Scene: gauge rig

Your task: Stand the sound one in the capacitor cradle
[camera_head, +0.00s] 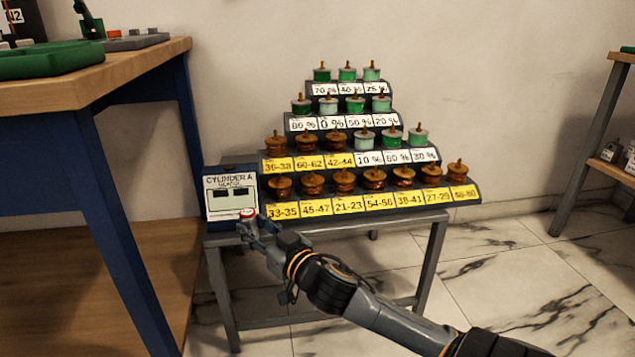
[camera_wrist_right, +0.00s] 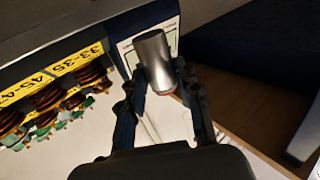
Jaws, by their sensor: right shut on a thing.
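My right gripper (camera_head: 254,228) is shut on a small silver cylinder (camera_wrist_right: 155,62). In the wrist view the cylinder sits between the two fingers, with a reddish band at its near end. In the head view its white, red-rimmed end (camera_head: 247,212) shows at the fingertips, just in front of a blue box (camera_head: 231,216) with a white panel and two dark windows. I cannot tell whether the cylinder touches the box. No capacitor cradle can be made out for certain. My left gripper is not in view.
A stepped rack (camera_head: 350,204) on a low grey table (camera_head: 330,229) holds several copper coils and green-and-silver pieces above percent and number labels. A wooden bench (camera_head: 110,72) with a green tray (camera_head: 50,60) stands at left. Shelves (camera_head: 590,130) stand at far right.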

